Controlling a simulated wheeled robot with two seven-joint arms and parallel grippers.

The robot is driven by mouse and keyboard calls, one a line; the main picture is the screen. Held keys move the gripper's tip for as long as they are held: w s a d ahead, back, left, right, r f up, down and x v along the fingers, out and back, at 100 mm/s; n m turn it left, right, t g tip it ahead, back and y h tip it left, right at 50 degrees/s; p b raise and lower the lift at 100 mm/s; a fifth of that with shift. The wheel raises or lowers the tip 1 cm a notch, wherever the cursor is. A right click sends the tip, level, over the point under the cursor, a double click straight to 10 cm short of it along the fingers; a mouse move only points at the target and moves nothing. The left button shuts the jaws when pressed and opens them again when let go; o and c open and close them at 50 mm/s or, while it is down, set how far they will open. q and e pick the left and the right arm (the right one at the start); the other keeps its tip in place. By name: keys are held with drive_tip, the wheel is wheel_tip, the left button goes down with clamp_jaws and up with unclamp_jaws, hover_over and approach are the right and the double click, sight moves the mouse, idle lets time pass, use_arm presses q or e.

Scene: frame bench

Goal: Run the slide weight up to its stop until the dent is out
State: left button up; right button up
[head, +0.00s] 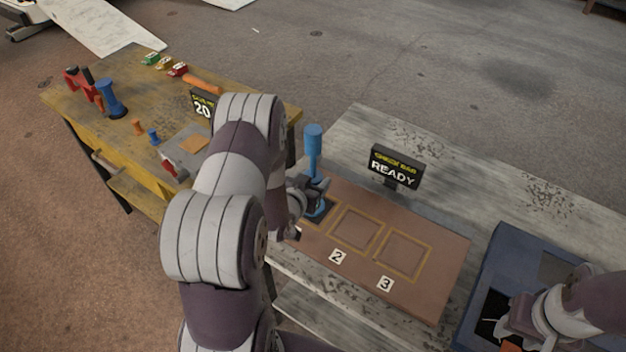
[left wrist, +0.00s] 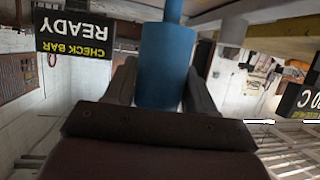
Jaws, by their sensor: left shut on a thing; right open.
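A blue dent-pulling tool (head: 313,140) stands roughly upright at the left end of a brown panel (head: 450,265), on the near bench. Its wide top and thinner shaft show above my left gripper (head: 312,193). My left gripper is shut on a blue cylindrical part of it, which looks like the slide weight (left wrist: 165,65). A thinner blue rod (left wrist: 174,10) leads out of that cylinder. The panel under the tool is mostly hidden, so the dent cannot be seen. My right gripper (head: 500,322) is open over a blue tray, partly hidden by its own arm.
A check bar sign (head: 395,166) reading READY stands behind the panel. Outlined squares marked 2 (head: 338,257) and 3 (head: 386,284) are clear. The blue tray (head: 490,262) lies at right. A yellow bench (head: 75,100) with tools and small cars stands at left.

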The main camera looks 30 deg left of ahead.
sight(312, 163)
use_arm(q)
drive_tip(key=shift+f+b, duration=0.65)
drive_tip(key=shift+f, duration=0.25)
wheel_tip(312, 163, up, 10)
drive_tip(key=p, duration=0.8)
drive_tip(key=shift+f, duration=0.15)
drive_tip(key=shift+f+b, duration=0.4)
drive_tip(key=shift+f, duration=0.25)
drive_tip(key=shift+f+b, duration=3.7)
drive_tip(key=shift+f, duration=0.3)
drive_tip(key=o, duration=1.4)
drive_tip(key=shift+o, duration=0.2)
